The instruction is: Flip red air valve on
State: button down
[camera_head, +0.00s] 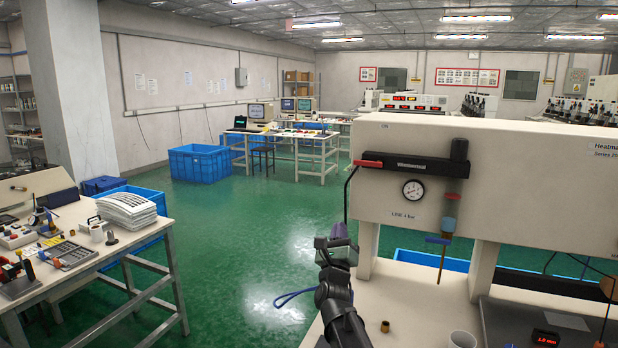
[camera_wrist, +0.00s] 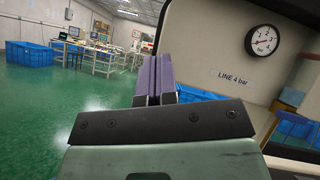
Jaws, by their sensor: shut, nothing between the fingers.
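The red air valve (camera_head: 368,163) is on the front of a cream machine housing, at the left end of a red and black bar above a round gauge (camera_head: 414,190). A thin tube bends down from its left end. My gripper (camera_head: 339,231) is below and left of the valve, apart from it, beside the housing's left edge. Its purple fingers are together and empty; they also show in the wrist view (camera_wrist: 155,77). The gauge shows at the upper right of the wrist view (camera_wrist: 264,40), above a "LINE 4 bar" label. The valve is out of the wrist view.
A filter unit with a blue band (camera_head: 449,223) hangs right of the gauge. The cream housing (camera_head: 540,190) stands on legs over a pale worktop. A small brass piece (camera_head: 385,326) and a pale cup (camera_head: 462,340) are on the worktop. Open green floor lies left.

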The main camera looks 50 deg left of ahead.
aim_at(369, 162)
jog(key=d+m+t+h, duration=0.1)
jog(key=m, duration=0.1)
jog(key=d+r+m+t+h, duration=0.1)
jog(key=m+t, duration=0.1)
jog(key=m, duration=0.1)
jog(key=d+r+m+t+h, duration=0.1)
jog(key=d+m, duration=0.1)
jog(key=m, duration=0.1)
jog(key=shift+r+h, duration=0.25)
jog(key=shift+h, duration=0.05)
jog(key=shift+w, duration=0.1)
jog(key=w+a+r+p, duration=0.1)
jog(key=w+r+p, duration=0.1)
jog(key=r+p, duration=0.1)
jog(key=w+a+r+p, duration=0.1)
jog(key=w+r+p, duration=0.1)
jog(key=r+p, duration=0.2)
jog(key=w+a+r+p, duration=0.1)
jog(key=w+r+p, duration=0.1)
jog(key=r+p, duration=0.2)
jog(key=shift+w+r, duration=0.1)
jog(key=shift+r, duration=0.05)
jog(key=shift+a, duration=0.1)
jog(key=shift+w, duration=0.1)
